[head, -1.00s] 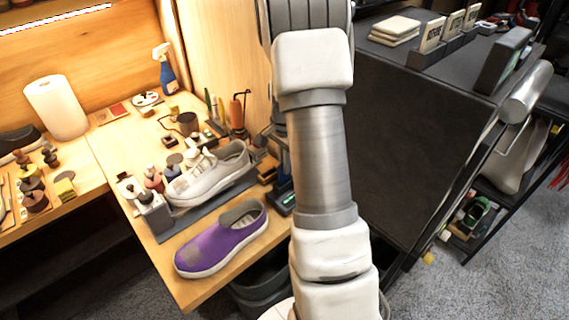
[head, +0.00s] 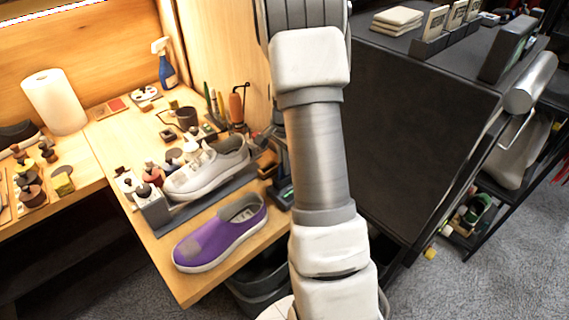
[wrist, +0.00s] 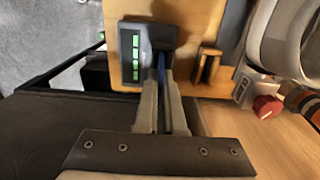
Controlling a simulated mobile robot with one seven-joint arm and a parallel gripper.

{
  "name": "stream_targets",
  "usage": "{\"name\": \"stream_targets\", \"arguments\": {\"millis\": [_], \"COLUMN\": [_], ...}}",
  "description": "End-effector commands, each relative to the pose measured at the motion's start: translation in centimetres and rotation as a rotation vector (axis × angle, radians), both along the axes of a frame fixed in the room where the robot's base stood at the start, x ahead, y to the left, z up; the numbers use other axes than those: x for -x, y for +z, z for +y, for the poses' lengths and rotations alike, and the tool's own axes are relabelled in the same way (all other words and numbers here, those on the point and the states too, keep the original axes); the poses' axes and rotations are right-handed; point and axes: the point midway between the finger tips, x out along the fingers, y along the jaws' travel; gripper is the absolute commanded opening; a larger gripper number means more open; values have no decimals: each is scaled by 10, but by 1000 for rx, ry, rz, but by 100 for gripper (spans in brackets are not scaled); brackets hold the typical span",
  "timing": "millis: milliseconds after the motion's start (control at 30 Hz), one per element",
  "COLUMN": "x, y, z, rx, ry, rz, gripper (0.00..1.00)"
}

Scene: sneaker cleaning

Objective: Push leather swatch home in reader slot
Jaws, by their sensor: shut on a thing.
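In the wrist view, my gripper (wrist: 161,82) is shut on a thin blue piece (wrist: 161,64), seen edge-on, which I take to be the leather swatch. The swatch's far end meets the dark reader (wrist: 163,34), where the slot seems to be. How deep it sits cannot be told. The reader has a panel with green lit blocks (wrist: 135,57) on its left side. In the head view, the reader (head: 284,192) shows partly beside my arm, at the bench's right edge. My gripper and the swatch are hidden there.
A purple shoe (head: 218,236) lies at the bench's front, with a white sneaker (head: 208,172) behind it among small bottles. A small wooden holder (wrist: 207,66) stands right of the reader in the wrist view. A large black cabinet (head: 420,130) stands right of my arm.

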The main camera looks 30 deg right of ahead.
Motion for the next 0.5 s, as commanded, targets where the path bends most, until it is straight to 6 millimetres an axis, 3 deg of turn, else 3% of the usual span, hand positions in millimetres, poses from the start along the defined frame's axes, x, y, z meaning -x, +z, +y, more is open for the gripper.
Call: {"name": "stream_targets", "arguments": {"millis": [33,200,500], "x": [0,0,0], "y": [-1,0,1], "z": [0,0,0], "rx": [0,0,1], "ry": [0,0,0], "rz": [0,0,0], "gripper": [10,40,41]}}
